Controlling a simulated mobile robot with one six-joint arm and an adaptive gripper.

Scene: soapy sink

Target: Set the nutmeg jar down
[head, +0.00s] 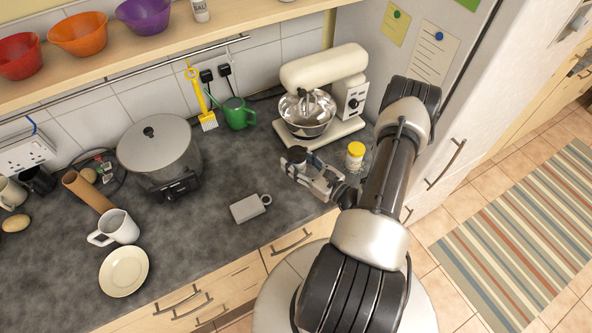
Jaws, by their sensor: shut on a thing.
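My gripper (303,168) is over the right part of the counter, in front of the stand mixer. It is shut on a small dark-topped thing (297,152), which I take to be the nutmeg jar. The fingers hide much of it and no label is readable. I cannot tell whether its base touches the counter. A jar with a yellow lid (355,150) stands upright just right of my gripper, apart from it.
A cream stand mixer (325,66) with a metal bowl stands behind my gripper. A grey lidded box with a ring handle (246,208) lies to the left. A large pot (160,150), white mug (116,227) and plate (124,271) are farther left.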

